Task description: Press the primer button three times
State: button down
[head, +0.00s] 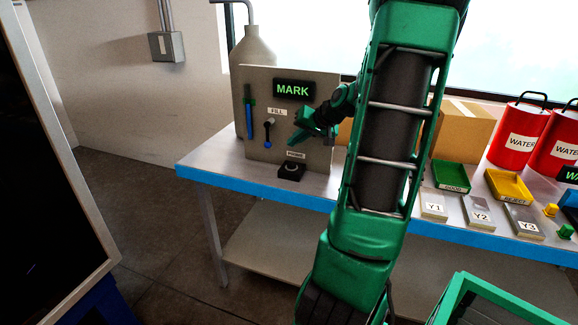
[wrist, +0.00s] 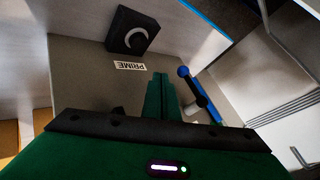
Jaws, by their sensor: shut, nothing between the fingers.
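The primer button is a black block with a pale ring on its top (head: 290,170), under a PRIME label (head: 296,154) at the foot of a grey panel (head: 262,88). The button also shows at the top of the wrist view (wrist: 131,34), with the label (wrist: 130,66) beside it. My green gripper (head: 296,139) is shut and empty in front of the panel, above the button. Its closed fingertips (wrist: 160,78) are apart from the button in the wrist view.
A blue-ended lever (head: 268,134) is left of my gripper, close to the fingers in the wrist view. A MARK display (head: 293,89) is above. Yellow and green trays (head: 508,186), labelled blocks and red WATER cans (head: 517,134) stand to the right. A cardboard box (head: 464,128) is behind my arm.

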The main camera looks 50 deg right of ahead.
aim_at(294, 165)
jog(key=shift+r, duration=0.15)
dwell(0.4)
jog(key=shift+r, duration=1.7)
jog(key=shift+f, duration=0.1)
jog(key=shift+f, duration=4.3)
jog(key=shift+f, duration=0.95)
jog(key=shift+r, duration=1)
